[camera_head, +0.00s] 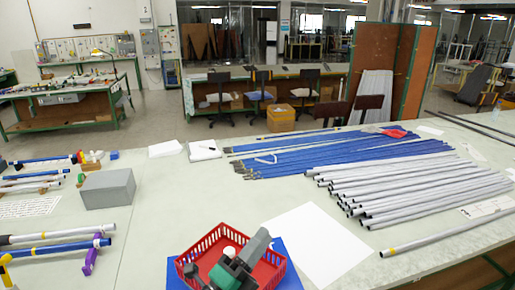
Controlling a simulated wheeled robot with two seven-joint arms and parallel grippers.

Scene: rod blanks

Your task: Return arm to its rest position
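I make out neither of my arms nor grippers in the head view; no arm comes in from the left or right edge. Long blue rods (340,152) lie side by side at the middle back of the pale table (160,225). Long grey rods (420,187) lie in front of them at the right, their open ends facing left. A red basket (205,245) stands at the bottom middle. It holds grey, green, white and dark pieces, and its lower part is cut off by the picture edge.
A grey box (108,188) stands at left. More rods (55,248) lie on a purple rest (94,256) at lower left. The table between the grey box and basket is clear.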

